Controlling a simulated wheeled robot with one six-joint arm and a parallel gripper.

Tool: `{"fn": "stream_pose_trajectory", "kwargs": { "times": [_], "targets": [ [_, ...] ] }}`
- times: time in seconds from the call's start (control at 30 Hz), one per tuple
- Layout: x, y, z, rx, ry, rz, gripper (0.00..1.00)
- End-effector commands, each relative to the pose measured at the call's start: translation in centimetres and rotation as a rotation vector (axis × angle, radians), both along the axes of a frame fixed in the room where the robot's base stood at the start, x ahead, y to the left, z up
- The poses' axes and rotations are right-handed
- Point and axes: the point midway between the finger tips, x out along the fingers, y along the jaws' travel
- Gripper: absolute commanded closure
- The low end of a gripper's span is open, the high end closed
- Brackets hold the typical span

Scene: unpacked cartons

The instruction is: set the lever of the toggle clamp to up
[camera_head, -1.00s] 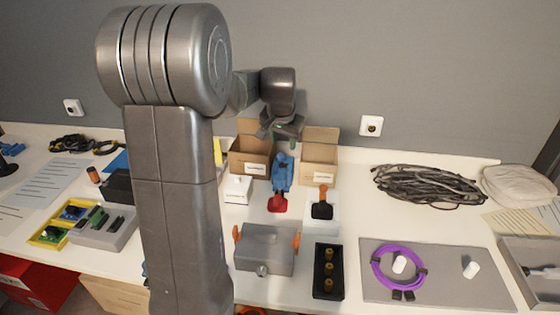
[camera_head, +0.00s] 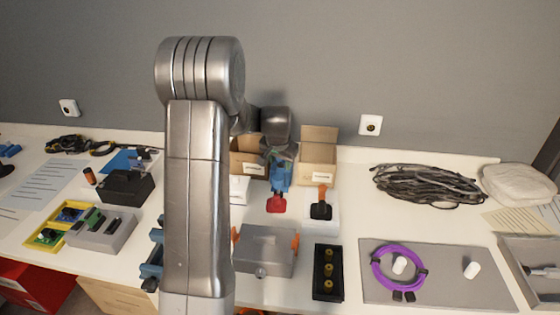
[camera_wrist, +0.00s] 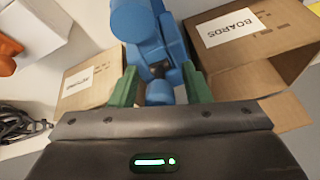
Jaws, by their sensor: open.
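A blue device (camera_head: 280,178), apparently the toggle clamp, stands on the bench in front of two cartons, with a red part (camera_head: 276,204) at its near end. It fills the upper middle of the wrist view (camera_wrist: 140,22). My gripper (camera_wrist: 160,90) is open, with its green fingers on either side of a narrower blue part. Touch cannot be told. In the head view my gripper (camera_head: 281,156) is at the device's top, in front of the cartons. Which part is the lever, and its setting, are unclear.
An open carton (camera_head: 318,174) stands behind to the right; one marked BOARDS (camera_wrist: 236,28) is behind to the left. A grey box (camera_head: 265,252) and a black tray (camera_head: 327,274) are nearer.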

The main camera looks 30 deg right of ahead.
Motion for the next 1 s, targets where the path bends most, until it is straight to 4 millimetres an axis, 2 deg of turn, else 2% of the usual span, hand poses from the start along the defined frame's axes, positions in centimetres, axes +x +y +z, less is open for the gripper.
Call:
{"fn": "stream_pose_trajectory", "kwargs": {
  "times": [0.17, 0.3, 0.37, 0.4, 0.77, 1.0],
  "targets": [
    [0.0, 0.0, 0.03, 0.0, 0.0, 0.0, 0.58],
    [-0.01, 0.01, 0.04, 0.0, 0.0, 0.0, 0.86],
    [-0.01, 0.01, 0.04, 0.0, 0.0, 0.0, 0.98],
    [-0.01, 0.01, 0.04, 0.0, 0.0, 0.0, 1.0],
    [0.06, -0.06, 0.38, 0.018, 0.022, 0.0, 1.0],
    [0.43, -0.37, 0.98, 0.087, 0.103, 0.0, 1.0]
  ]
}}
